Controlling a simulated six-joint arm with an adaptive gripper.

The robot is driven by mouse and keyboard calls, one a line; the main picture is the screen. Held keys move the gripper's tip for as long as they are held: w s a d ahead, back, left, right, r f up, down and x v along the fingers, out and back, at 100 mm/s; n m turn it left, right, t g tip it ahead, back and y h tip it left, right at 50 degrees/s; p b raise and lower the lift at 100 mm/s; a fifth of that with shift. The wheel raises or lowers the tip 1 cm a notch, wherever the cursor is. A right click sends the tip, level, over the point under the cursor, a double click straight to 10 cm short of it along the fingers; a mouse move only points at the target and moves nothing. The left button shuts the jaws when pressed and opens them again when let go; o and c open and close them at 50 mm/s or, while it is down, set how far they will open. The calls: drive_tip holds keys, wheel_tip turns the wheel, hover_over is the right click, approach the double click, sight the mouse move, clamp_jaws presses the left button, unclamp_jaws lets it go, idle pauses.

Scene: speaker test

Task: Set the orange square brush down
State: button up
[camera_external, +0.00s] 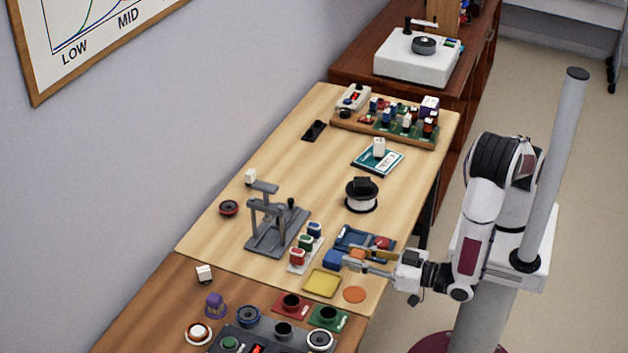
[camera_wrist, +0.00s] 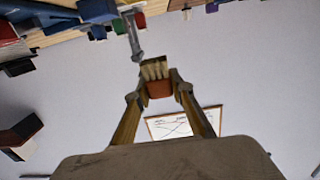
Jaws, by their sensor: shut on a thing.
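The orange square brush (camera_wrist: 159,89) is between the fingertips of my gripper (camera_wrist: 158,84) in the wrist view, with its pale bristles pointing away from the palm. My gripper is shut on it. In the external view my gripper (camera_external: 352,262) reaches left over the front right of the light table, and a small orange part of the brush (camera_external: 357,254) shows at its fingertips. I cannot tell how high the brush is above the table. A yellow square tray (camera_external: 322,283) and a flat orange disc (camera_external: 355,294) lie just in front of my gripper.
A blue block (camera_external: 333,258) and a blue tray (camera_external: 350,238) are close to my fingertips. Red, green and blue pots (camera_external: 305,243) and a grey stand (camera_external: 268,230) are to the left. A wire spool (camera_external: 361,196) stands behind.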

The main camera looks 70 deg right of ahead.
drive_tip(key=shift+w+d+f, duration=0.15)
drive_tip(key=shift+d, duration=0.35)
drive_tip(key=d, duration=0.7)
drive_tip(key=shift+d, duration=0.15)
hover_over(365, 273)
drive_tip(key=shift+f, duration=2.8)
drive_tip(key=shift+f, duration=2.1)
drive_tip(key=shift+f, duration=0.1)
drive_tip(key=o, duration=1.1)
